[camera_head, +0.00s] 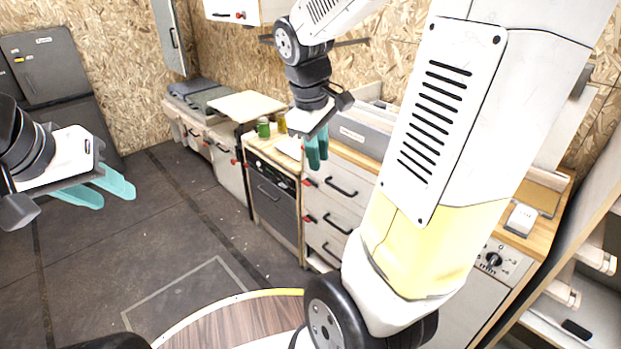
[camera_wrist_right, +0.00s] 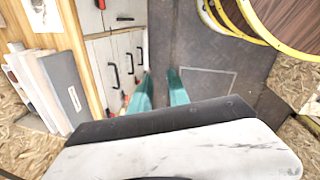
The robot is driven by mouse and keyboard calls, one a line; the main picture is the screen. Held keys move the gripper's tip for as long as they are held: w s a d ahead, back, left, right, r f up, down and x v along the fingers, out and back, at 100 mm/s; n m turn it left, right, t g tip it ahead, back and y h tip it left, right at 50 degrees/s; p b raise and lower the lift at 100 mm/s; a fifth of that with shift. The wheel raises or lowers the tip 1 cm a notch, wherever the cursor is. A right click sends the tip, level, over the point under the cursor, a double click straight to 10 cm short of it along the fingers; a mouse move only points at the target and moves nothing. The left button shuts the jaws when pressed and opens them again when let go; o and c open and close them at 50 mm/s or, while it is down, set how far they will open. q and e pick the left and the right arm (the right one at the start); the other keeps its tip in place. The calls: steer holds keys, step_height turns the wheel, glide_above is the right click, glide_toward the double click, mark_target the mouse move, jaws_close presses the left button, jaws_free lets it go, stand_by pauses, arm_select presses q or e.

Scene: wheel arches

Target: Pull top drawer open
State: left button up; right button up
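The top drawer (camera_head: 330,185) is a white front with a dark bar handle (camera_head: 341,187), in a stack of drawers under the wooden counter. It looks closed, flush with the fronts below. The drawer fronts also show in the right wrist view, with the top drawer's handle (camera_wrist_right: 113,75) left of the fingers. My right gripper (camera_head: 317,150) has teal fingers pointing down, above and left of the handle. In the right wrist view its fingers (camera_wrist_right: 159,92) are apart with nothing between them. My left gripper (camera_head: 105,188) is open and empty at the left, far from the drawers.
A dark-fronted appliance (camera_head: 272,200) stands left of the drawers. A grey bin (camera_head: 362,135) and a green can (camera_head: 263,128) are on the counter. A stove knob panel (camera_head: 495,260) is at the right. The floor (camera_head: 170,215) before the cabinets is clear.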

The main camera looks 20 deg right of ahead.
steer(key=w+d+f+n+g+h, duration=0.3)
steer(key=w+d+f+n+h, duration=0.2)
steer(key=w+d+f+n, duration=0.3)
steer(key=n+t+h, duration=0.2)
steer(key=n+h, duration=0.8)
steer(key=n, duration=0.4)
glide_toward(336, 189)
steer(key=s+d+r, duration=0.6)
steer(key=r, duration=0.1)
steer(key=w+a+f+n+t+h, duration=0.2)
steer(key=w+f+n+t, duration=0.2)
steer(key=f+n+t, duration=0.55)
steer(key=shift+n+g, duration=0.75)
steer(key=shift+g, duration=0.2)
steer(key=x, duration=0.7)
steer(key=shift+f, duration=0.1)
steer(key=shift+c, duration=0.4)
steer(key=shift+s, duration=0.1)
jaws_close()
